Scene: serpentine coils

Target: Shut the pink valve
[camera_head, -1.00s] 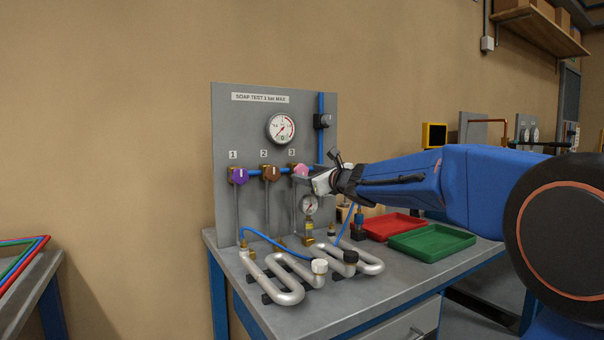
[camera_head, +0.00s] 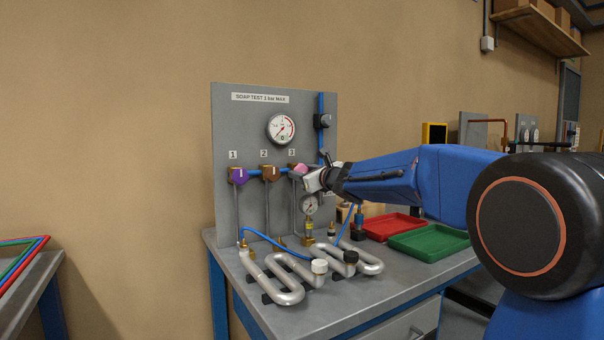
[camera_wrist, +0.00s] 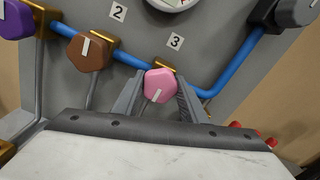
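The pink valve (camera_head: 299,169) is a knob below the label 3 on the grey panel (camera_head: 226,130). In the wrist view the pink valve (camera_wrist: 160,86) has a pale line on its face, tilted slightly from upright. My gripper (camera_wrist: 160,94) is open, with one finger on each side of the pink knob. I cannot tell whether the fingers touch it. In the head view my gripper (camera_head: 306,176) reaches the knob from the right and hides part of it.
A brown valve (camera_head: 270,173) and a purple valve (camera_head: 237,175) stand left of it on the blue pipe. A gauge (camera_head: 281,128) is above. Silver coils (camera_head: 285,290) lie on the bench below. Red (camera_head: 394,224) and green (camera_head: 428,242) trays sit at right.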

